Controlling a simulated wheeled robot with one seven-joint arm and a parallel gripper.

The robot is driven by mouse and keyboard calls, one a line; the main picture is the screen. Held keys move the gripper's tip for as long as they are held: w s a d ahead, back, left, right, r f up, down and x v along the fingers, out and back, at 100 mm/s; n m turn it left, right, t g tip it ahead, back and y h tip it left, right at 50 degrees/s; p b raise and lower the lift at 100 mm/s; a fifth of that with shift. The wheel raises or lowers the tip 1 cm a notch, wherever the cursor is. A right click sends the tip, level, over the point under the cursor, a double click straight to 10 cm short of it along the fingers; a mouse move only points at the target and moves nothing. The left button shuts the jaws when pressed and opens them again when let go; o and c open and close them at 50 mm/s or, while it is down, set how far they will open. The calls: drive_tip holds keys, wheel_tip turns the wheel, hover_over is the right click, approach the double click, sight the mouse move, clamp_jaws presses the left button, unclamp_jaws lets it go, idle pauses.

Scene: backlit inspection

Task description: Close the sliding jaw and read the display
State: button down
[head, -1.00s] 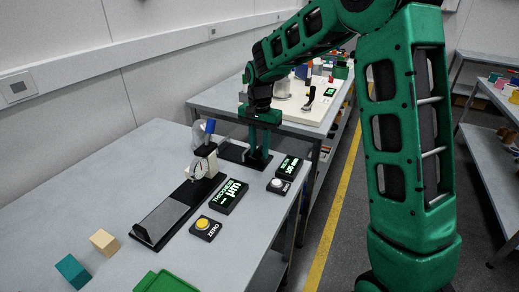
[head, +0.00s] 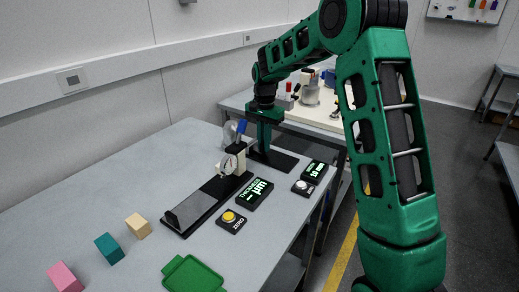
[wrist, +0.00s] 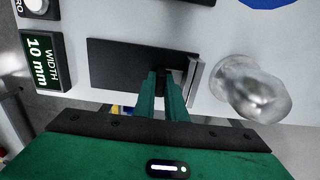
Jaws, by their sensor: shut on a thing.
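My gripper (head: 264,147) is lowered over a black plate (head: 284,161) at the table's far end. In the wrist view, my green fingers (wrist: 172,76) are shut on the sliding jaw (wrist: 181,76), a small dark piece mostly hidden between them. A pale metal upright (wrist: 195,84) stands just right of it; I cannot tell whether they touch. The display (wrist: 42,61) reads "WIDTH 10 mm" in the wrist view. The same display (head: 315,171) is small in the head view.
A white button (head: 303,187) sits by the display. A dial gauge (head: 229,163) with a blue lever, a "THICKNESS" display (head: 256,194) and a yellow ZERO button (head: 229,218) stand nearer. Cubes (head: 110,248) and a green tray (head: 192,276) lie in front. A shiny lump (wrist: 250,88) is beside the upright.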

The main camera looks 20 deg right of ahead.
drive_tip(key=shift+w+a+r, duration=0.1)
drive_tip(key=shift+w+a, duration=0.05)
drive_tip(key=shift+w, duration=0.15)
drive_tip(key=c, duration=1.8)
unclamp_jaws()
drive_tip(key=shift+w, duration=0.1)
drive_tip(key=shift+r, duration=0.1)
wheel_tip(320, 180, up, 10)
drive_tip(key=shift+r, duration=0.2)
